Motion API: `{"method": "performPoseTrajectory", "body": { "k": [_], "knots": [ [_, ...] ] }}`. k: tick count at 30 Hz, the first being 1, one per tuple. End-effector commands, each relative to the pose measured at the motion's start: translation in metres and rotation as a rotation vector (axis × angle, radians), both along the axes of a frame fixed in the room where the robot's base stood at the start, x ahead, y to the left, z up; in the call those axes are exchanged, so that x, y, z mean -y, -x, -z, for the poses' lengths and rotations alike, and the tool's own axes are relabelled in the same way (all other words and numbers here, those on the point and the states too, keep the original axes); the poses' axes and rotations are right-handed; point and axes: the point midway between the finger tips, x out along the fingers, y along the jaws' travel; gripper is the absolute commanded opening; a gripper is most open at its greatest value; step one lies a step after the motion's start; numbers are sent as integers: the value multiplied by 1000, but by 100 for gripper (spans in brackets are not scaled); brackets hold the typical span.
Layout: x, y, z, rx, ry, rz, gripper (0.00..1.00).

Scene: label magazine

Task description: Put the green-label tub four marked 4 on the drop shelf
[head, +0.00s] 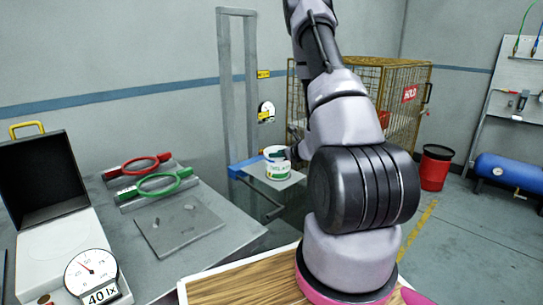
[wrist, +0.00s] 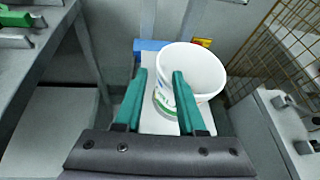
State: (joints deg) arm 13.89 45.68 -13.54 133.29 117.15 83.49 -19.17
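A white open-topped tub (head: 277,164) with a green-marked label stands upright on a small pale shelf (head: 290,183) at the grey post; its number is not readable. In the wrist view the tub (wrist: 206,68) is just ahead, right of centre, and looks empty inside. My gripper (wrist: 159,72) has its two teal fingers apart. The right finger overlaps the tub's near side and the left finger lies left of it, so part of the tub's left side shows between them. Whether either finger touches it I cannot tell. In the head view my arm hides most of the gripper.
A grey bench at left holds an open case (head: 40,190), a 40 lx dial (head: 92,277), red and green ring tools (head: 155,183) and a metal plate (head: 180,228). A wire HOLD cage (head: 400,85) stands behind my arm. A red bin (head: 435,167) is farther right.

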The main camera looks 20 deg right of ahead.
Motion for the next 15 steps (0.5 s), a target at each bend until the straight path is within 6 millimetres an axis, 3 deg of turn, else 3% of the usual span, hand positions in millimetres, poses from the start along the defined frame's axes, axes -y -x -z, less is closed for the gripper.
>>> {"method": "performPoseTrajectory", "body": {
  "k": [3, 10, 13, 15],
  "knots": [
    [5, 22, -10, 0, 0, 2, 39],
    [9, 44, -21, 2, 1, -3, 39],
    [-4, 44, -36, 17, 2, -52, 39],
    [-25, 41, -58, 40, 9, -137, 39]
  ]
}}
